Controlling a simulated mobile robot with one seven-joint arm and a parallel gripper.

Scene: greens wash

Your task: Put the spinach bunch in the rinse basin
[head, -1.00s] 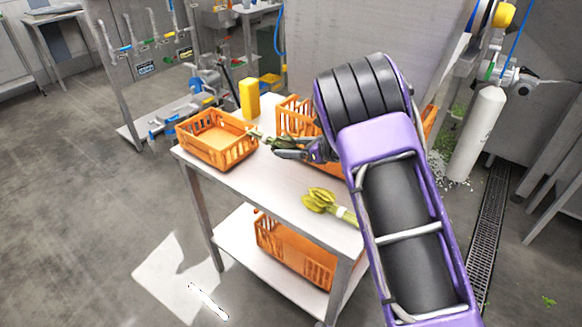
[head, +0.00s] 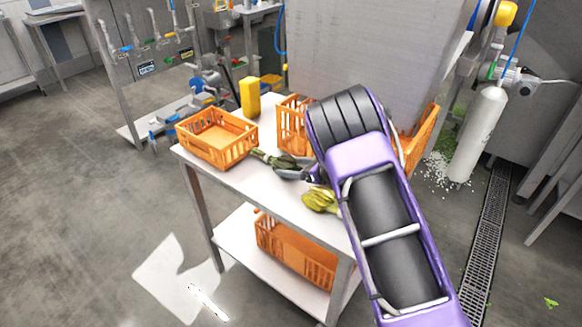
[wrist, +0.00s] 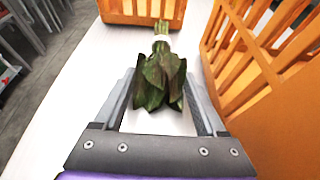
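The spinach bunch (head: 272,158) is dark green and leafy, with a pale band round its stems. It is at the white table's surface or just above it, beside the left orange crate. In the wrist view the bunch (wrist: 160,78) fills the space between the fingertips, leaves toward me and stems pointing away. My gripper (head: 290,170) has a finger on each side of it; in the wrist view the fingertips (wrist: 160,75) look to touch or nearly touch the leaves. I cannot tell which thing is the rinse basin.
The left orange crate (head: 190,140) and another orange crate (head: 284,118) stand on the table (head: 225,180), with a yellow block (head: 250,97) behind. A yellow-green bunch (head: 318,200) lies at the front, partly behind my arm. An orange crate (head: 295,255) sits on the lower shelf.

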